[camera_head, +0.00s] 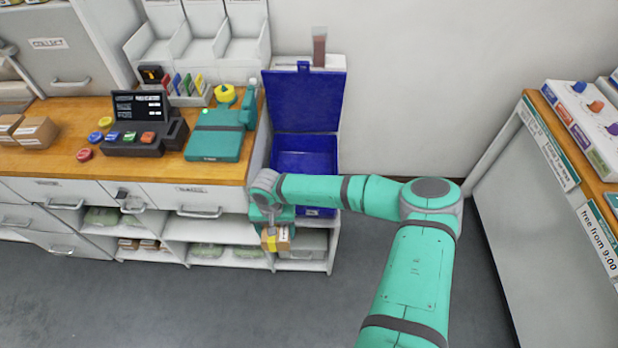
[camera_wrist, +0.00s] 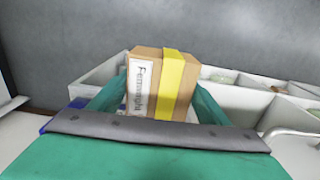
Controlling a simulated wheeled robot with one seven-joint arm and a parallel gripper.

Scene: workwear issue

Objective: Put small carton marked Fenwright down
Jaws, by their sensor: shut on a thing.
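The small carton (camera_wrist: 148,68) is brown, with a yellow band and a white label reading Fenwright in the wrist view. My gripper (camera_wrist: 158,108) is shut on it, one teal finger at each side. In the head view the carton (camera_head: 275,239) hangs under my gripper (camera_head: 272,222), in front of the shelves at the right end of the counter. It looks held clear of the floor. Part of the carton is hidden by the gripper.
An open blue bin (camera_head: 305,150) with a raised lid stands behind my arm. The wooden counter (camera_head: 60,165) holds a till (camera_head: 140,135), a teal device (camera_head: 215,145) and brown cartons (camera_head: 36,132). Open shelves (camera_head: 205,228) lie below. Grey floor (camera_head: 200,305) is clear in front.

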